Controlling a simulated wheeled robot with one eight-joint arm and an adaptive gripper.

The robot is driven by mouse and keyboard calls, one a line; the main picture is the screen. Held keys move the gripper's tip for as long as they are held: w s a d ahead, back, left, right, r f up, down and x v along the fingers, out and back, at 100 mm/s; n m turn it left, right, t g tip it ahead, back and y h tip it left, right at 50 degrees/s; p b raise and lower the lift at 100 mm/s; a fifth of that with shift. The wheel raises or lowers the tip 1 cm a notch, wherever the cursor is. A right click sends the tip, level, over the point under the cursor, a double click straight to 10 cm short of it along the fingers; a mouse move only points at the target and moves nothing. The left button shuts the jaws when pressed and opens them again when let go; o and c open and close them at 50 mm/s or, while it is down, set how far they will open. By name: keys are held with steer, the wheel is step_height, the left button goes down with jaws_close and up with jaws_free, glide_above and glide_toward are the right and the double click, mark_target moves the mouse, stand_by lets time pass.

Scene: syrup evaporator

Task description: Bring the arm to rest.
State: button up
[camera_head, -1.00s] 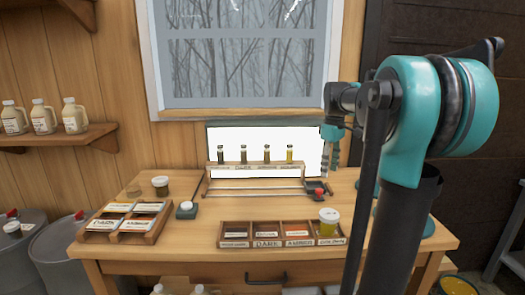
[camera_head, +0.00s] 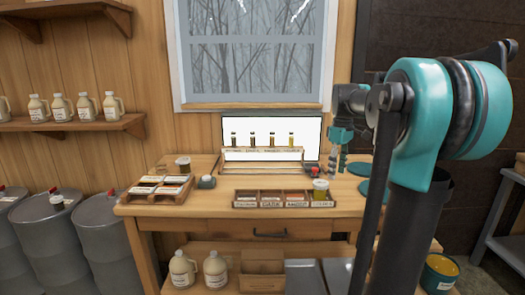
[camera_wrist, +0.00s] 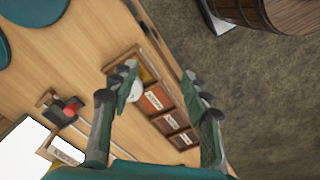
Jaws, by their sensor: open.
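My gripper (camera_head: 339,160) shows in the head view at the right end of the bench, pointing down, with my arm folded beside the column at right. In the wrist view my gripper (camera_wrist: 158,82) has its two fingers spread wide with nothing between them that it holds. Below it, apart from the fingers, lie the labelled wooden box (camera_wrist: 182,138) and the bench edge. A jar with a pale lid (camera_head: 320,188) stands in the box's right compartment in the head view.
The wooden bench (camera_head: 215,208) carries a vial rack (camera_head: 262,154) before a bright panel, a left tray (camera_head: 150,200) and a small jar (camera_head: 183,164). Grey drums (camera_head: 110,225) stand left. A yellow-rimmed bucket (camera_head: 440,275) and grey table (camera_head: 500,235) are at right.

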steer(key=s+a+f+m+t, duration=0.2)
steer(key=s+a+f+m, duration=0.1)
steer(key=s+f, duration=0.8)
steer(key=s+a+f+m+t, duration=0.2)
steer(key=s+f+m, duration=0.4)
steer(key=s+f, duration=0.6)
step_height(320, 180, down, 3)
steer(key=shift+a+r, duration=0.1)
steer(key=shift+a, duration=0.65)
stand_by(0.8)
